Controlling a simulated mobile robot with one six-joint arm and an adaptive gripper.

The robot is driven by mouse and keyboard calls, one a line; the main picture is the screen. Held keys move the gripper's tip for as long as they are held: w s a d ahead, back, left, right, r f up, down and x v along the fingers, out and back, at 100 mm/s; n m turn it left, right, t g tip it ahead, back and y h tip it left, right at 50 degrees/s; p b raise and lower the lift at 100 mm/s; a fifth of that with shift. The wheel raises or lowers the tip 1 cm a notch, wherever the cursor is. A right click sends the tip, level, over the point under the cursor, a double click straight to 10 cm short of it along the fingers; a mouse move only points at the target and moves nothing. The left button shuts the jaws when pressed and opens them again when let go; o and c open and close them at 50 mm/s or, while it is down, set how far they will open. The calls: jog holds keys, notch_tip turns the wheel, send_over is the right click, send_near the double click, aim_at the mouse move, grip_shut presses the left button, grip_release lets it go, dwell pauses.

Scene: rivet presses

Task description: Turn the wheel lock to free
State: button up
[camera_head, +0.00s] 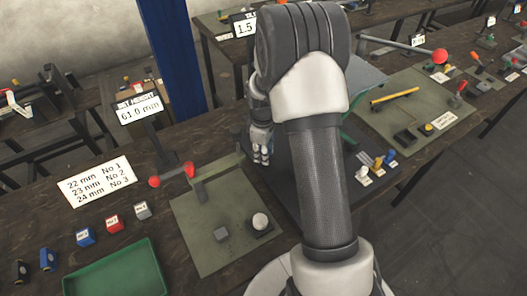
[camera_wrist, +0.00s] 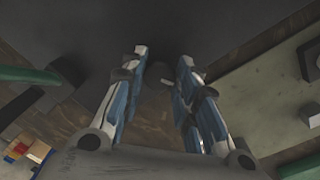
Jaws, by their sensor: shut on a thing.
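My gripper (camera_head: 262,157) points down over a dark base plate (camera_head: 287,187) on the near bench, just right of the olive plate. In the wrist view my gripper (camera_wrist: 161,72) has its two blue-and-white fingers close around a dark, rounded part (camera_wrist: 158,72). This part blends into the dark surface behind it; it may be the wheel lock, but its shape and any marking cannot be made out. In the head view my arm covers much of the press there, and no wheel lock shows clearly.
An olive plate (camera_head: 190,232) with a red-knobbed lever (camera_head: 172,178) stands left of my gripper. A display (camera_head: 139,109) reads about 61.0. A green tray (camera_head: 118,272) and small coloured blocks lie nearer left. Labelled white, yellow and blue knobs (camera_head: 377,165) stand right of my arm.

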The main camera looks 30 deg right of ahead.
jog(key=o, duration=1.1)
notch_tip(320, 180, up, 8)
jog(key=shift+s+a+f, duration=0.15)
jog(key=shift+f, duration=0.1)
